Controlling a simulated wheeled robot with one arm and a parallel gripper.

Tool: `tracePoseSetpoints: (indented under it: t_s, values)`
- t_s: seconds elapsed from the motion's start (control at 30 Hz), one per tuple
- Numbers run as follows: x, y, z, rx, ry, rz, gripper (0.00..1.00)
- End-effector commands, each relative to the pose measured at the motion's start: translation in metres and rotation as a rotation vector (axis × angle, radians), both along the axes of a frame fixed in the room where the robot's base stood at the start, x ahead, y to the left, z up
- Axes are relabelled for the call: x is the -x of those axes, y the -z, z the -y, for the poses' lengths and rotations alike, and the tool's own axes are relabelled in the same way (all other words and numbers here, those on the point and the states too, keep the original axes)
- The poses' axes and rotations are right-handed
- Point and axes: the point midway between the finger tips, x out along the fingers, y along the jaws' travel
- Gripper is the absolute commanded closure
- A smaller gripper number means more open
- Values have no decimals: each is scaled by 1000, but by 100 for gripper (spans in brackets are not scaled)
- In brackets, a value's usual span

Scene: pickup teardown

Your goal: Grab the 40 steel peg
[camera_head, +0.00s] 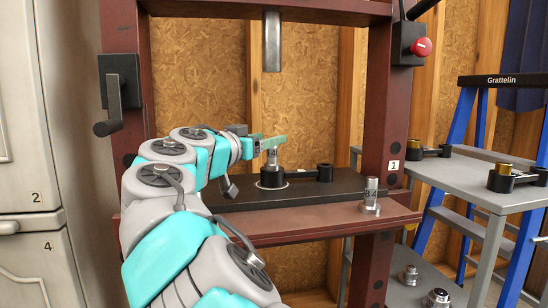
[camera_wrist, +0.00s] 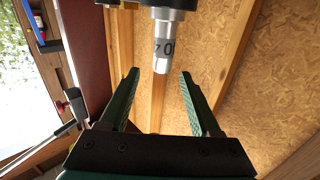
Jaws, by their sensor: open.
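The steel peg marked 40 (camera_wrist: 163,50) shows in the wrist view, just ahead of and between my open fingertips. Its other end sits in a black holder at the top edge of that view. In the head view the steel peg (camera_head: 271,158) stands upright in the black holder (camera_head: 271,179) on the press bed. My gripper (camera_head: 273,143) is level with the peg's top, partly covering it. In the wrist view my gripper (camera_wrist: 159,75) is open, with a finger on each side and nothing between them. I cannot tell whether a finger touches the peg.
Another steel peg, marked 84 (camera_head: 371,196), stands at the right of the press bed (camera_head: 305,238). The press ram (camera_head: 272,42) hangs above the holder. A red press post (camera_head: 384,110) rises at right. A grey cart (camera_head: 470,178) holds similar black holders.

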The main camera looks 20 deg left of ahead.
Motion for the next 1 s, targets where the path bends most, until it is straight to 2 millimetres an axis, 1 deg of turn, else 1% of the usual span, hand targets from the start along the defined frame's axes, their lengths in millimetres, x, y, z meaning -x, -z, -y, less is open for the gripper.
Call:
tracePoseSetpoints:
  t_s: [0.03,0.17,0.33,0.43,0.57,0.77,1.0]
  values:
    - [-6,0,2,0,1,-2,36]
    - [-18,1,5,-1,3,-3,36]
    - [-43,9,7,2,4,-7,36]
    - [-54,7,11,-1,5,-4,36]
    - [-60,6,13,1,4,-1,36]
    - [-61,6,13,1,4,0,36]
    - [-61,6,13,1,4,-1,62]
